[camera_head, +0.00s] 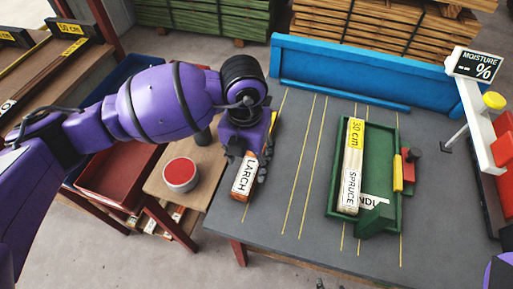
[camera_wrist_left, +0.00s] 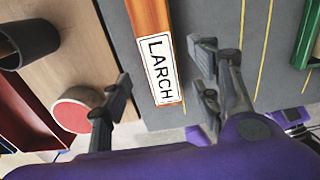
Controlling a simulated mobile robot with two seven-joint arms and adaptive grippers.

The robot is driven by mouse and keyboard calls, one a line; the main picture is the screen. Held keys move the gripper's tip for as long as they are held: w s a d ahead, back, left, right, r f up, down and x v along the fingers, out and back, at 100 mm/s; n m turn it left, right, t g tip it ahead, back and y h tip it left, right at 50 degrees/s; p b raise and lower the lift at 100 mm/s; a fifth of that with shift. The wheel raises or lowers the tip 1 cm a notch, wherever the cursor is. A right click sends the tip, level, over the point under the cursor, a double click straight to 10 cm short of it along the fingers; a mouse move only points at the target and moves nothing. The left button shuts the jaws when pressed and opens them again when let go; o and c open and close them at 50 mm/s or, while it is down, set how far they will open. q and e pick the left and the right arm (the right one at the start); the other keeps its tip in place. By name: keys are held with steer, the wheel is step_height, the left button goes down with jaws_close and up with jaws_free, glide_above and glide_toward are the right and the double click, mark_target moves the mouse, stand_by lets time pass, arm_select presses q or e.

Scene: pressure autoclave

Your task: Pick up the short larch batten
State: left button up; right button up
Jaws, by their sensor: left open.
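The short larch batten (camera_head: 242,184) is orange-brown with a white LARCH label and lies near the left edge of the grey bench top. My left gripper (camera_head: 252,160) is over it from above and hides its far part. In the left wrist view the batten (camera_wrist_left: 150,16) runs between the spread fingers of my open left gripper (camera_wrist_left: 160,72). One finger is on each side, with visible gaps to the wood. I cannot tell the fingertips' height over the bench. My right gripper is not in view.
A green tray (camera_head: 397,215) holding a spruce batten (camera_head: 352,170) stands right of the larch. A blue fence (camera_head: 365,70) bounds the back. A moisture meter (camera_head: 475,66) stands at right. A red-topped round tin (camera_head: 180,173) sits on the wooden side table.

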mark_target(248, 169)
arm_select(q)
step_height(248, 169, down, 4)
steer(key=shift+w+f, duration=0.1)
steer(key=shift+f, duration=0.05)
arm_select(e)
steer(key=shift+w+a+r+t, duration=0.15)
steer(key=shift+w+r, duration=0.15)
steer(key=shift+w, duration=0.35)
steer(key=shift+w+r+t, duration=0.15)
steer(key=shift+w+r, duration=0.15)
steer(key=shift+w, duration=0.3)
arm_select(q)
steer(key=c, duration=1.4)
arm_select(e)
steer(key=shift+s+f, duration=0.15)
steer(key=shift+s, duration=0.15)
